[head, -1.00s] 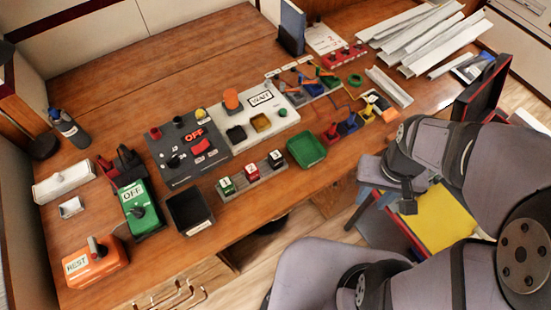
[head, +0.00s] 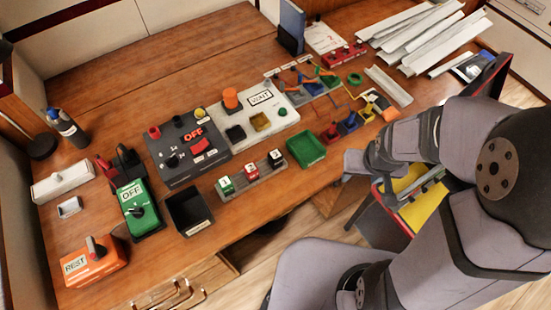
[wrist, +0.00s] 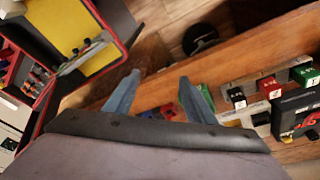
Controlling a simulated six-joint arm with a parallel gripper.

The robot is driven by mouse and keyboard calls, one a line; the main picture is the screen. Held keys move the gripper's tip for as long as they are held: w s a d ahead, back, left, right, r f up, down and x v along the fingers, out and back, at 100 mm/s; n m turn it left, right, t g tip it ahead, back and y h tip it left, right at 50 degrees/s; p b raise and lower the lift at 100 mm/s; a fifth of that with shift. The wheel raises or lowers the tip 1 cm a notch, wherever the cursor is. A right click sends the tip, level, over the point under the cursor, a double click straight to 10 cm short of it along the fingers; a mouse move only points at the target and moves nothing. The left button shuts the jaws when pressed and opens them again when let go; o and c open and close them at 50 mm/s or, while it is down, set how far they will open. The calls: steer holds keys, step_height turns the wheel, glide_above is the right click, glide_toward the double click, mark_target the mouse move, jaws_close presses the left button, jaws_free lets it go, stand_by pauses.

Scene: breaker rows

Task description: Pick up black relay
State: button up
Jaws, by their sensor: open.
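The black relay (head: 275,159) stands at the right end of a grey rail (head: 258,181), in a row with a red relay (head: 251,171) and a green relay (head: 226,185). The black relay also shows in the wrist view (wrist: 236,97), to the right of my fingers and apart from them, with a white label. My gripper (wrist: 158,77) is open and empty, above the table's front edge.
A green tray (head: 305,148) lies right of the rail, and a black bin (head: 190,211) left of it. Behind stand a dark OFF panel (head: 178,172) and a white WAIT board (head: 285,122) with another black block (head: 235,133). Small coloured blocks (head: 346,124) lie nearer my arm.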

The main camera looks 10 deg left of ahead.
mark_target(276, 158)
steer(key=w+a+f+n+t+y, duration=0.1)
steer(key=w+a+f+t+y, duration=0.1)
steer(key=a, duration=0.3)
steer(key=w+a+f+n+t+y+b, duration=0.1)
steer(key=w+a+f+n+t+y, duration=0.1)
steer(key=a, duration=0.4)
steer(key=w+a+f+n+t+y+b, duration=0.1)
steer(key=w+a+f+t+y, duration=0.1)
steer(key=w+a, duration=0.2)
steer(key=shift+w+a+f+n, duration=0.1)
steer(key=shift+a+f+n, duration=0.1)
steer(key=shift+a, duration=0.45)
steer(key=shift+a+f+n, duration=0.15)
steer(key=shift+a+n, duration=0.05)
steer(key=shift+a, duration=0.4)
steer(key=a+y, duration=0.1)
steer(key=s+a+n+y, duration=0.1)
steer(key=a, duration=0.1)
steer(key=s+a+t+y, duration=0.1)
steer(key=shift+s+a+b, duration=0.1)
steer(key=shift+a+b, duration=0.1)
steer(key=shift+b, duration=0.1)
steer(key=shift+s+f+n, duration=0.4)
steer(key=shift+f+n, duration=0.1)
steer(key=shift+f, duration=0.1)
steer(key=shift+s+f+n+y+b, duration=0.3)
steer(key=shift+s+f+n+b, duration=0.1)
steer(key=shift+b, duration=0.05)
